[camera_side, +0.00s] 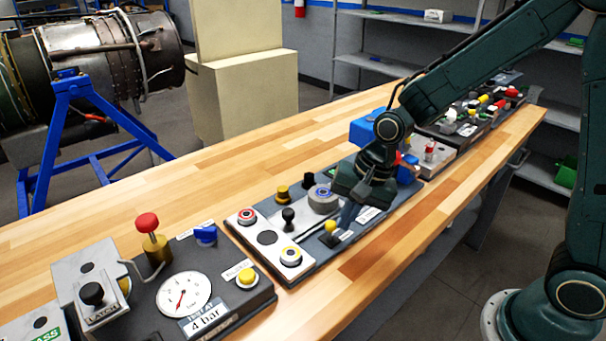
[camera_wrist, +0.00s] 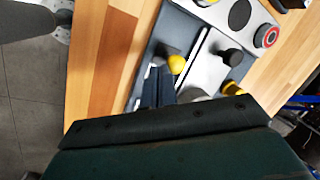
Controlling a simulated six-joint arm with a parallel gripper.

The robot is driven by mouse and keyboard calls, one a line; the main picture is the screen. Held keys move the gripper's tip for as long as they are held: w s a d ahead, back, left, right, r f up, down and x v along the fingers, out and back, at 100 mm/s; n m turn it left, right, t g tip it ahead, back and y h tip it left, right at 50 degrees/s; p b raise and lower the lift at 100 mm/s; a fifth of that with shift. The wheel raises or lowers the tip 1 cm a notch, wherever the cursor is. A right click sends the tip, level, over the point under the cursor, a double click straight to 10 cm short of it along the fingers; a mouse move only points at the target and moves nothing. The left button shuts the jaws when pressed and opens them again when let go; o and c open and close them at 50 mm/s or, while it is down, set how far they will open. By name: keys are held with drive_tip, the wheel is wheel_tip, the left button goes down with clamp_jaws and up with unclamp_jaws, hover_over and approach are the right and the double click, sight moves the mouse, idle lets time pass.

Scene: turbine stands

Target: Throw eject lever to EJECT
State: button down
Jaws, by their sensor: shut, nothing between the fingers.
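My gripper (camera_side: 346,216) is shut and empty, pointing down over the grey control panel (camera_side: 318,262). A small lever with a yellow ball knob (camera_side: 330,228) stands on this panel, just beside my fingertips. In the wrist view the yellow knob (camera_wrist: 177,64) is right of and slightly beyond the closed fingers (camera_wrist: 153,80). I cannot tell if they touch. A black-knobbed lever (camera_side: 288,214) stands by a slot on the same panel. It also shows in the wrist view (camera_wrist: 230,56). No EJECT label is readable, and my gripper hides part of the panel.
A gauge panel (camera_side: 184,295) with a red-knobbed lever (camera_side: 148,223) is nearer the camera. Other panels lie behind. The wooden bench (camera_side: 200,180) is clear at left.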

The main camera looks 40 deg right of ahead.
drive_tip(key=shift+w, duration=0.15)
drive_tip(key=shift+w+r+g, duration=0.15)
drive_tip(key=shift+w+g, duration=0.7)
drive_tip(key=shift+g, duration=0.65)
drive_tip(key=shift+s, duration=0.25)
drive_tip(key=shift+s+f, duration=0.3)
drive_tip(key=shift+s, duration=0.2)
